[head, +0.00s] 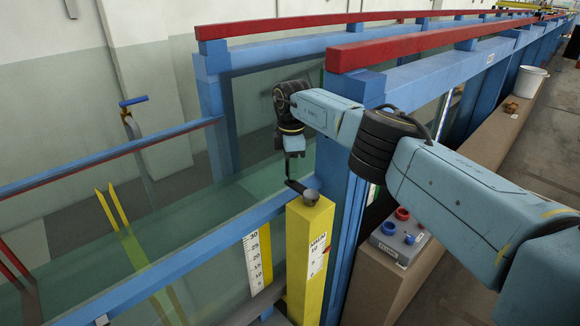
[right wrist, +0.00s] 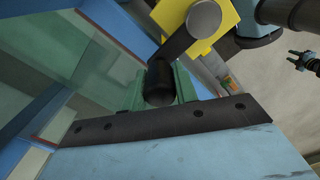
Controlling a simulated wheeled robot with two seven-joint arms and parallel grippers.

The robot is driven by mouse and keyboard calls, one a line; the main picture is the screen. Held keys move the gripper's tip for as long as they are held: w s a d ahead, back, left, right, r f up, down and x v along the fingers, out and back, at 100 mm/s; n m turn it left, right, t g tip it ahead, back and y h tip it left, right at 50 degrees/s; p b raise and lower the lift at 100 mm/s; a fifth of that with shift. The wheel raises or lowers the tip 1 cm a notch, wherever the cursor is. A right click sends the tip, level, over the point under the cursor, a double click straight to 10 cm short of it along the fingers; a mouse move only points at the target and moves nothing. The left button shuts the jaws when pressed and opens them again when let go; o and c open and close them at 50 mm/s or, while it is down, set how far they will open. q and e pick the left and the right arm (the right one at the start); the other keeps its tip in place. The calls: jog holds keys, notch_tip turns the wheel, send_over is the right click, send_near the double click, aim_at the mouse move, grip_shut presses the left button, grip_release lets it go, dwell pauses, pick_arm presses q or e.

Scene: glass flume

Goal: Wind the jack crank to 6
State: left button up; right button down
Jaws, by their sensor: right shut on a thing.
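The jack crank (head: 309,197) sits on top of a yellow post (head: 306,255) beside the glass flume. Its dark arm points left and away from the post, with an upright handle at its end. In the right wrist view the black crank handle (right wrist: 160,83) stands between the green fingers of my right gripper (right wrist: 159,90). In the head view my right gripper (head: 292,168) reaches down over the handle and is shut on it. The post carries a small marked label (head: 318,255), too small to read. A dark pronged shape, apparently my left gripper (right wrist: 305,62), shows small in the right wrist view.
A blue flume rail (head: 190,259) runs left of the post, with a ruler scale (head: 253,262) below it. A blue upright (head: 345,225) stands close at right. A grey box (head: 399,240) with red and blue knobs rests on the ledge, with a white bucket (head: 528,81) farther back.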

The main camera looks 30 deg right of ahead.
jog(key=shift+r, duration=0.15)
jog(key=c, duration=1.1)
grip_release()
notch_tip(320, 180, up, 13)
jog(key=shift+r+b, duration=0.15)
jog(key=shift+b, duration=0.3)
